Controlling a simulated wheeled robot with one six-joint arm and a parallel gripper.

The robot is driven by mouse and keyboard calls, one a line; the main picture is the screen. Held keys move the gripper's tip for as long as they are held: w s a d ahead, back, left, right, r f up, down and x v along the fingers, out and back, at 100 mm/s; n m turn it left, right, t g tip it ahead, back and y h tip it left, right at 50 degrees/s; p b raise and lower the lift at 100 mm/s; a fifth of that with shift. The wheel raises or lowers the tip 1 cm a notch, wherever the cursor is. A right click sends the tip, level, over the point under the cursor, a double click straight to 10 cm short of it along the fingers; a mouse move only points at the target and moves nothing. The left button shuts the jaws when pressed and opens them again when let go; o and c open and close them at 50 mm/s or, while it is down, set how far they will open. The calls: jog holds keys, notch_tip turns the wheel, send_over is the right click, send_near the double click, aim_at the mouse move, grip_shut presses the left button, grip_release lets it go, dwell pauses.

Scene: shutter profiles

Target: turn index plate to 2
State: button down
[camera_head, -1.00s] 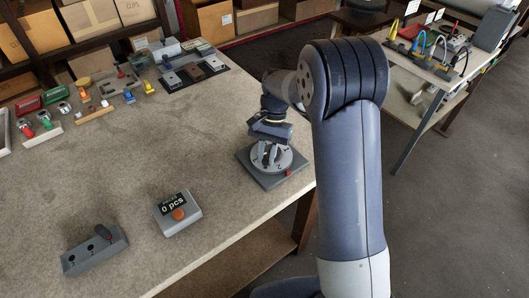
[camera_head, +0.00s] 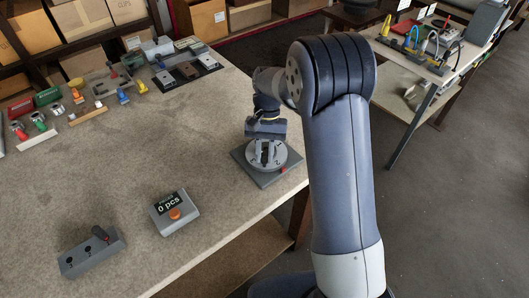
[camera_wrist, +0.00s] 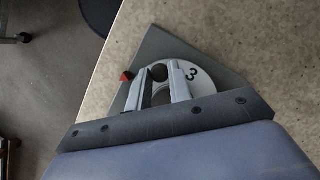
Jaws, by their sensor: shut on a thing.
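The index plate (camera_head: 288,156) is a light grey round dial on a dark grey square base (camera_head: 257,178) near the table's right edge. A red pointer (camera_head: 283,170) sits on the base beside the dial; it also shows in the wrist view (camera_wrist: 127,76). My gripper (camera_head: 266,156) points down over the dial and is shut on its raised middle grip. In the wrist view, both fingers (camera_wrist: 163,86) reach onto the dial and a numeral 3 (camera_wrist: 192,74) shows right of them. The fingers partly hide the dial, and the numeral at the pointer cannot be read.
A grey counter box (camera_head: 174,212) reading "0 pcs" with an orange button stands front left of the dial. A grey block with a lever (camera_head: 92,252) lies further left. Several small fixtures (camera_head: 185,71) line the table's back. The table's middle (camera_head: 150,140) is clear.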

aim_at(266, 150)
jog(key=c, duration=1.3)
grip_release()
jog(key=v, duration=1)
jog(key=shift+r+b, duration=0.4)
jog(key=shift+f, duration=0.15)
jog(key=p+x, duration=0.1)
jog(key=x, duration=0.9)
jog(key=shift+f, duration=0.25)
